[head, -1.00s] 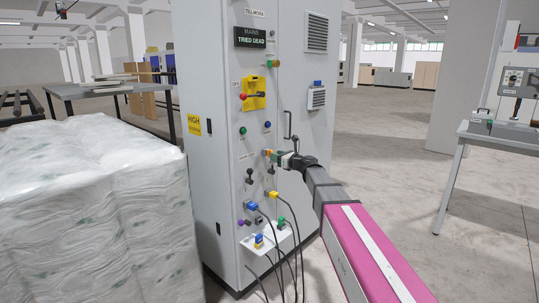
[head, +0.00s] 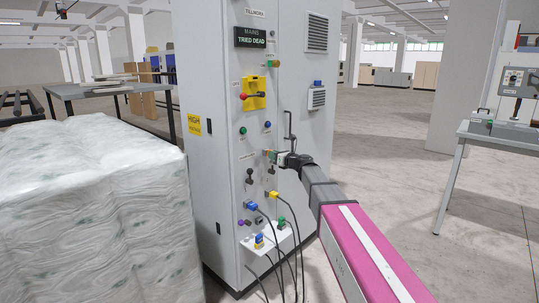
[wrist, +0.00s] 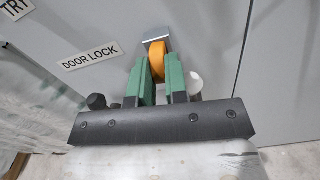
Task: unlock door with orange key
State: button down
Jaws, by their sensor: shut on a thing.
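The orange key (wrist: 158,62) is between the green fingers of my gripper (wrist: 160,80), which is shut on it. The key's far end meets a metal lock piece (wrist: 154,40) on the grey cabinet door, beside the label DOOR LOCK (wrist: 91,56). How deep the key sits is hidden. In the head view my gripper (head: 272,156) reaches the front of the tall grey cabinet (head: 215,110) from the right, below the yellow switch plate. The key is barely visible there.
A yellow plate with a red knob (head: 254,94) is above my gripper. Cables with blue (head: 251,205) and yellow plugs hang below it. A dark door handle (head: 290,128) stands close to my wrist.

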jog(key=shift+m, duration=1.2)
